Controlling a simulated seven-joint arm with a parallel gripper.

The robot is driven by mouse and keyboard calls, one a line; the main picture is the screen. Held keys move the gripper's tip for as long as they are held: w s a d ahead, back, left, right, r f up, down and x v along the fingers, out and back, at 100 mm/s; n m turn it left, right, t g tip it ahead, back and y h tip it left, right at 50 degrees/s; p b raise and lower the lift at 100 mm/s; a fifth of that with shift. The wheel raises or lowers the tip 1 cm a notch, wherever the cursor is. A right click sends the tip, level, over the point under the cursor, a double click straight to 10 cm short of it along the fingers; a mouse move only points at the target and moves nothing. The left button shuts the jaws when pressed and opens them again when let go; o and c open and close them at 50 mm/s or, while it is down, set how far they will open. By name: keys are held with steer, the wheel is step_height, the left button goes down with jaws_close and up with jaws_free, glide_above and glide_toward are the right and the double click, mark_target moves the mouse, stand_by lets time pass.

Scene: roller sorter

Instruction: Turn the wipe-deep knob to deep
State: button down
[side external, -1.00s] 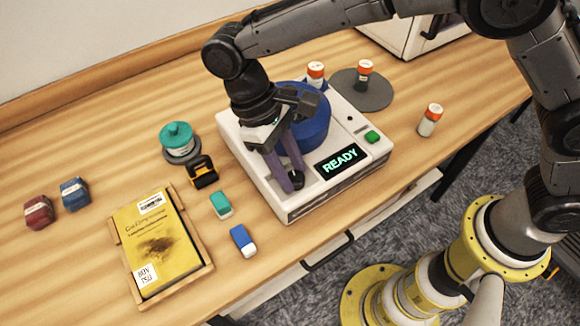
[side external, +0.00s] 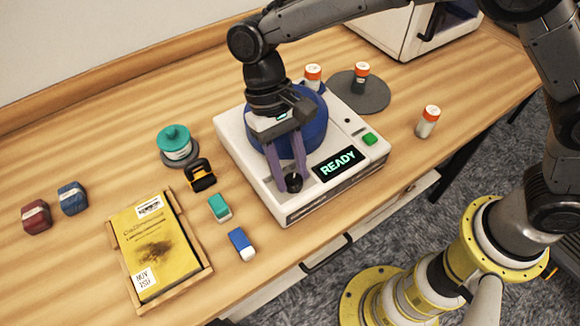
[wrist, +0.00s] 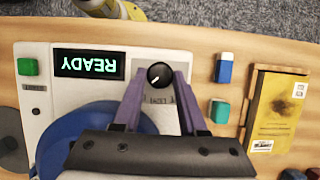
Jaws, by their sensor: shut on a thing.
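The white machine (side external: 243,160) stands on the wooden table, with a large blue round part on top and a lit READY display (side external: 339,163). Its black knob (side external: 293,182) is at the front left of the top. My gripper (side external: 287,180) reaches down over the machine with its two purple fingers around the knob, shut on it. In the wrist view the knob (wrist: 159,76) shows a white pointer line, directed toward the lower left of the picture, between the fingertips. The printed label beside it is partly hidden by a finger and too small to read surely.
A green button (side external: 369,139) is right of the display. Teal (side external: 219,208) and blue-white (side external: 241,243) blocks, a black-yellow item (side external: 200,174) and a yellow book in a tray (side external: 122,256) lie left. Orange-capped bottles (side external: 428,121) stand right and behind.

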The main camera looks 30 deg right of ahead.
steer(key=shift+c, duration=2.3)
jaws_free()
steer(key=shift+w+r, duration=0.1)
steer(key=v, duration=1.3)
steer(key=shift+w+r, duration=0.15)
steer(key=shift+r, duration=0.1)
